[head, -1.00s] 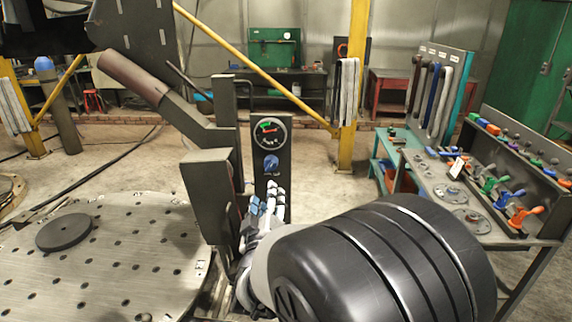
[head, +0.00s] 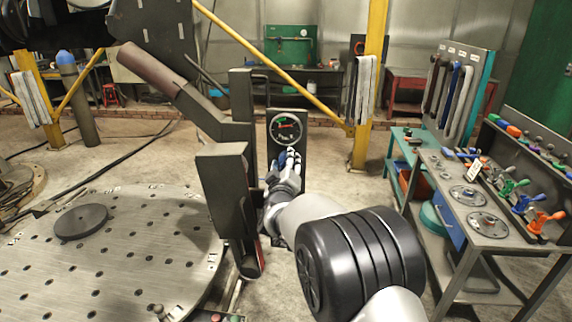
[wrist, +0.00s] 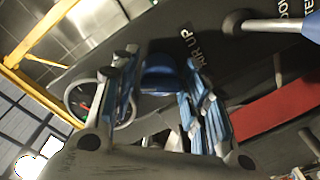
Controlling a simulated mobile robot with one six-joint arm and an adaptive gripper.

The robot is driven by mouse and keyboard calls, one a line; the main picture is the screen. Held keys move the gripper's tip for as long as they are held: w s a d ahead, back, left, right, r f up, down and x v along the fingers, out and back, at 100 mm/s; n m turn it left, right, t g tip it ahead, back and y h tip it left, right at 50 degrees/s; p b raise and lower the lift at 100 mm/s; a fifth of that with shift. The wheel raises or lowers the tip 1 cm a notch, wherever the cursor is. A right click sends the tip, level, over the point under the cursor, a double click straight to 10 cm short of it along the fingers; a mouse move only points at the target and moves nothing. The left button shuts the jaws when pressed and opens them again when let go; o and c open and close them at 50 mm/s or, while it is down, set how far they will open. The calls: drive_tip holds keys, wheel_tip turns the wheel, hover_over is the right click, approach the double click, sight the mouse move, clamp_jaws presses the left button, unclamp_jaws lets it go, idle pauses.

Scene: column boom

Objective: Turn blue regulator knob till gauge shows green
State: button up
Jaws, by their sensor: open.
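The blue regulator knob (wrist: 160,76) shows in the wrist view between the two fingers of my gripper (wrist: 160,68), which are apart with gaps beside the knob. In the head view my gripper (head: 287,162) is just below the gauge and hides most or all of the knob. The round gauge (head: 285,127) sits at the top of a dark upright panel (head: 300,148), with a green patch on its upper dial and a red needle. I cannot tell exactly where the needle points. The gauge (wrist: 80,102) is partly behind the left finger in the wrist view.
Dark steel posts (head: 222,190) stand close to the left of my gripper. A round perforated table (head: 130,250) lies left. A bench (head: 447,205) with coloured levers stands right. In the wrist view, a grey rod-like part (wrist: 270,26) and a red strip (wrist: 275,108) lie right.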

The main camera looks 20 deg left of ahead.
drive_tip(key=c, duration=0.8)
drive_tip(key=shift+o, duration=0.2)
drive_tip(key=shift+m+b, duration=0.4)
drive_tip(key=shift+b, duration=0.1)
drive_tip(key=m+b, duration=0.3)
drive_tip(key=m, duration=0.1)
drive_tip(key=shift+f+b, duration=0.25)
drive_tip(key=shift+b, duration=0.1)
drive_tip(key=m+b, duration=0.3)
drive_tip(key=m, duration=0.1)
drive_tip(key=shift+a+m+t, duration=0.15)
drive_tip(key=shift+m+t, duration=0.15)
drive_tip(key=m+b, duration=0.2)
drive_tip(key=m, duration=0.1)
drive_tip(key=shift+m+h+b, duration=0.4)
drive_tip(key=shift+a+m+b, duration=0.1)
drive_tip(key=shift+m+b, duration=0.85)
drive_tip(key=shift+m, duration=1.05)
drive_tip(key=shift+r, duration=0.1)
